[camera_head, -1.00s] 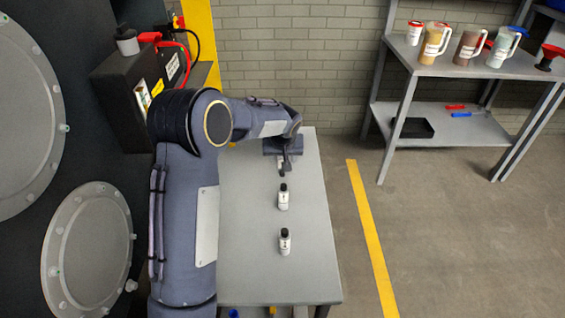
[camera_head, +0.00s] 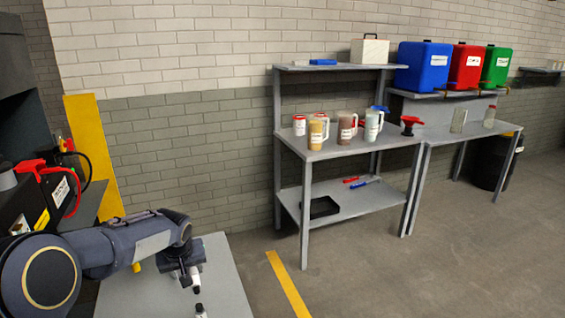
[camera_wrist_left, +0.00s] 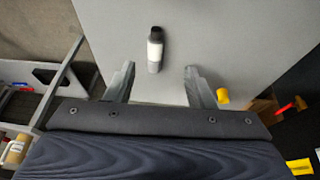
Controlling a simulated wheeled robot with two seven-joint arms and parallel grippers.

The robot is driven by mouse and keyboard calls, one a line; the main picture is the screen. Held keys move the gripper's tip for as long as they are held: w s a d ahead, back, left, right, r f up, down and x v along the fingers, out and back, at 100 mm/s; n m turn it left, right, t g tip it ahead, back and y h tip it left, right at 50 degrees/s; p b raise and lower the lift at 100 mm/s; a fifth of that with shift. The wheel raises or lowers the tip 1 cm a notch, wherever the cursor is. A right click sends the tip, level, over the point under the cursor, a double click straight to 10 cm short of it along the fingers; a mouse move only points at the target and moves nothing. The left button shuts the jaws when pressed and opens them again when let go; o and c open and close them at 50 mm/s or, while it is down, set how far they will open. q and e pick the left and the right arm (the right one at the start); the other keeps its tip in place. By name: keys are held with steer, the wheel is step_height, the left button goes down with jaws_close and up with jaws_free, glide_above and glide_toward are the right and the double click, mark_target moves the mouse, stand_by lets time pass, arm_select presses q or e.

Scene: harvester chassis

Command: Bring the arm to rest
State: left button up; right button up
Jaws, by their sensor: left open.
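My left arm comes in from the lower left of the head view, and its gripper (camera_head: 190,280) hangs over the grey table (camera_head: 228,285). In the left wrist view the two fingers (camera_wrist_left: 157,82) are spread apart with nothing between them. A small white bottle with a black cap (camera_wrist_left: 155,50) is on the table just beyond the fingertips, apart from both. My right gripper is in neither view.
A black box with red and black cables (camera_head: 35,205) stands at the left beside a yellow post (camera_head: 92,150). A grey shelf (camera_head: 345,150) with several jugs stands to the right. Blue, red and green canisters (camera_head: 465,68) are behind. The floor with a yellow line (camera_head: 288,285) is clear.

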arm_select(q)
steer(key=s+d+r+m+h+p, duration=0.1)
steer(key=s+d+r, duration=0.15)
steer(key=s, duration=0.55)
steer(key=s+d+r+t+h, duration=0.15)
steer(key=s+r, duration=0.25)
steer(key=s, duration=0.5)
steer(key=s+d+r+m+h+p, duration=0.15)
steer(key=s+r, duration=0.25)
steer(key=s, duration=0.4)
steer(key=s+d+f+m+h, duration=0.1)
steer(key=s+d+f, duration=0.1)
steer(key=s, duration=0.7)
steer(key=shift+d+f, duration=0.2)
steer(key=shift+d, duration=0.4)
